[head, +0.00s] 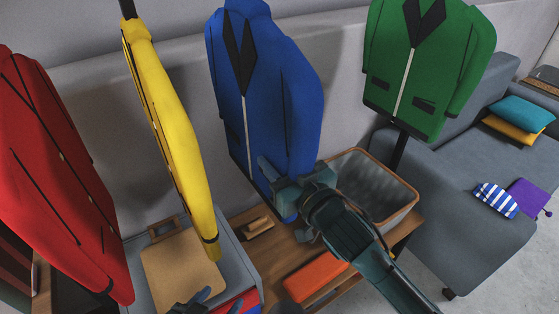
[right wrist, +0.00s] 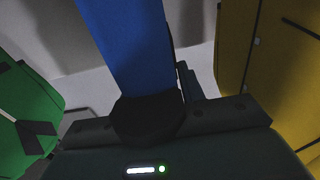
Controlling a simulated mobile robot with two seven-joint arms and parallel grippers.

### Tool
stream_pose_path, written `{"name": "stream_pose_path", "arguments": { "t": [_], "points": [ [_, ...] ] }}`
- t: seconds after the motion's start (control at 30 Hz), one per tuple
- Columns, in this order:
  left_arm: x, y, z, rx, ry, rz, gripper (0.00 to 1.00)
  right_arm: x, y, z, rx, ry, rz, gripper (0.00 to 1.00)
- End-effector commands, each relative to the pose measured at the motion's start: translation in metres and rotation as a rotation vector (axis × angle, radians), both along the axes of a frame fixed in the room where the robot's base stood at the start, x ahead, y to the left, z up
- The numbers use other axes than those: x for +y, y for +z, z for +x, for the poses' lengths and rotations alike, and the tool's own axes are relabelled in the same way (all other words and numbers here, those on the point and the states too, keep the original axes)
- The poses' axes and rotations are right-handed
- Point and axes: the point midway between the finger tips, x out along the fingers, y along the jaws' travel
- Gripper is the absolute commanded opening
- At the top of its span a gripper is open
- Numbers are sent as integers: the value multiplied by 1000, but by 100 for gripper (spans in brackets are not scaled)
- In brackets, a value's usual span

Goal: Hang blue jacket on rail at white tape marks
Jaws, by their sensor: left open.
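The blue jacket (head: 262,85) hangs upright in the middle of the head view, with black lapels and a pale front line. My right gripper (head: 275,185) is at the lower part of its sleeve side. In the right wrist view, a blue sleeve (right wrist: 130,45) with a black cuff (right wrist: 147,117) lies right against one finger. The other finger is hidden, so I cannot tell if the jaws grip it. My left gripper (head: 205,298) is open at the bottom edge of the head view, partly cut off, away from the blue jacket. No rail or white tape marks show.
The red jacket (head: 55,180) and yellow jacket (head: 170,130) hang at left, the green jacket (head: 425,60) at right. Below are a wooden bench (head: 262,255), a grey bin (head: 375,190) and an orange item (head: 315,277). A grey sofa (head: 450,190) stands at right.

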Motion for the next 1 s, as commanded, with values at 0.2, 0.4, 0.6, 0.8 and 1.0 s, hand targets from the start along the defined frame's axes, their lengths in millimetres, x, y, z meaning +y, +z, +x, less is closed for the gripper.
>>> {"name": "stream_pose_path", "arguments": {
  "t": [0.2, 0.4, 0.6, 0.8, 1.0],
  "points": [
    [0, 0, 0, 0, 1, -1, 58, 0, 0, 0, 0, 0, 0, 21],
    [0, 0, 0, -1, 1, -1, 58, 0, 0, 0, 0, 0, 0, 4],
    [0, 1, 0, -1, 0, -2, 58, 0, 0, 0, 0, 0, 0, 0],
    [-1, 9, 0, -1, 0, -2, 58, 0, 6, 0, -1, 0, 1, 0],
    [-1, 13, 0, -2, -1, -3, 58, 0, 9, 0, -4, 0, 1, 0]
  ]
}}
